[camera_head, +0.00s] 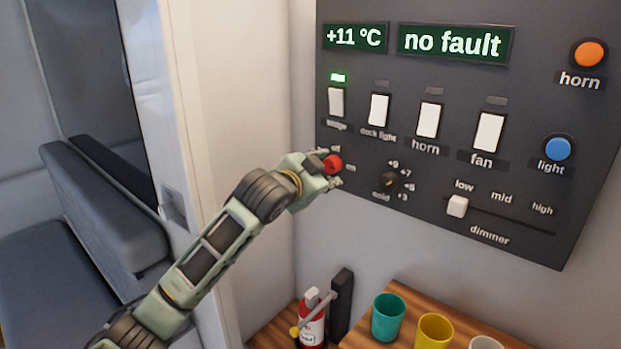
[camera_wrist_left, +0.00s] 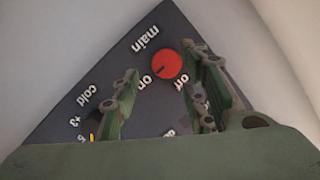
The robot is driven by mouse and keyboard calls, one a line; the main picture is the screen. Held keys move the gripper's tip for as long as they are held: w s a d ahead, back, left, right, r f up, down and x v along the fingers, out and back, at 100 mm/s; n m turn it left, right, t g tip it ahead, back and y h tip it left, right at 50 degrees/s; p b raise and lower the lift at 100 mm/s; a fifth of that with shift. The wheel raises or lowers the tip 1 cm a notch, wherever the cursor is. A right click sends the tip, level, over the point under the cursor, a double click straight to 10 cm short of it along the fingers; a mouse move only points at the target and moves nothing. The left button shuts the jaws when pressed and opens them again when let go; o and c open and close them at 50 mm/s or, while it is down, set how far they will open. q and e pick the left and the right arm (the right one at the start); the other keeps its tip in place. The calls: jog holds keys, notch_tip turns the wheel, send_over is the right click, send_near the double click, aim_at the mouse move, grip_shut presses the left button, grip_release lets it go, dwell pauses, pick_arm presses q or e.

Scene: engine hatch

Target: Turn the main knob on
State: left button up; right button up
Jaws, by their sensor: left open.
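The red main knob (camera_head: 333,162) is at the lower left of the dark control panel, partly covered by my left gripper. In the left wrist view the knob (camera_wrist_left: 167,65) shows a short dark line, with "main", "on" and "off" printed around it. I cannot tell surely which label the line points to. My left gripper (camera_head: 329,170) is open at the knob. In the left wrist view its fingers (camera_wrist_left: 164,82) stand on either side, the right one close to or overlapping the knob's edge. Contact cannot be told. My right gripper is not in view.
Near the knob are a small black temperature knob (camera_head: 390,181), a row of white switches (camera_head: 379,109) and a dimmer slider (camera_head: 457,206). Below stand a fire extinguisher (camera_head: 313,325), a teal cup (camera_head: 388,317) and a yellow cup (camera_head: 433,331). A white door edge (camera_head: 160,120) is at left.

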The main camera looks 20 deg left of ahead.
pick_arm(q)
jog(key=d+v, duration=0.1)
jog(key=v, duration=0.7)
jog(key=shift+a, duration=0.45)
jog(key=shift+f, duration=0.1)
